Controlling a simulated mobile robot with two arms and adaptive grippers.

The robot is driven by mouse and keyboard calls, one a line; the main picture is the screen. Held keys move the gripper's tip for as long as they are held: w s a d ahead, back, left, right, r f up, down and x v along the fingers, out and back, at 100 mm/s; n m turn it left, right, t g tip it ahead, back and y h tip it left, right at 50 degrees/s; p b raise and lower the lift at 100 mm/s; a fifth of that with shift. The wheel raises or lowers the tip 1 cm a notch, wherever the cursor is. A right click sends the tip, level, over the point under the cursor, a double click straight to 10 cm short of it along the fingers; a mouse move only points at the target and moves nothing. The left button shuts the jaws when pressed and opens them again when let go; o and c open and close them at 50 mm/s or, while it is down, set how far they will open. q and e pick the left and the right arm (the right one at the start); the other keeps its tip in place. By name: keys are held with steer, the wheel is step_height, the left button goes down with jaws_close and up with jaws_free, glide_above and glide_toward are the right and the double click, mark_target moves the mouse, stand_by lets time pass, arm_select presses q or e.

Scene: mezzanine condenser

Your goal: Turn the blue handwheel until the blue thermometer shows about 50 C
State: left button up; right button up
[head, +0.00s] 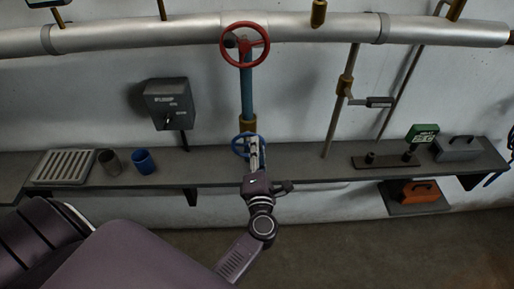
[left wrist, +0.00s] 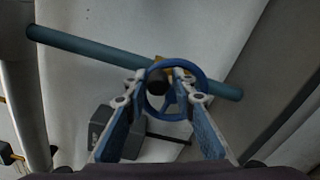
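The blue handwheel (head: 238,152) sits low on the blue vertical pipe (head: 247,95), just above the shelf's level. My left gripper (head: 254,146) is at the wheel, partly covering it. In the left wrist view the blue handwheel (left wrist: 203,85) lies at the fingertips, its dark hub between them. The fingers of my left gripper (left wrist: 160,76) stand apart, open, with the right fingertip overlapping the rim. I cannot tell whether they touch the wheel. I cannot make out a blue thermometer or a reading. My right gripper is not in view.
A red handwheel (head: 266,45) is above on the large pipe (head: 190,32). The shelf (head: 215,172) holds a grating (head: 65,166), a dark cup (head: 109,162), a blue cup (head: 144,162) and a green display (head: 422,133). A grey lever box (head: 170,98) hangs left of the wheel.

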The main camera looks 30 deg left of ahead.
arm_select(q)
steer(key=shift+o, duration=1.1)
steer(key=v, duration=1.2)
steer(key=shift+d+f, duration=0.1)
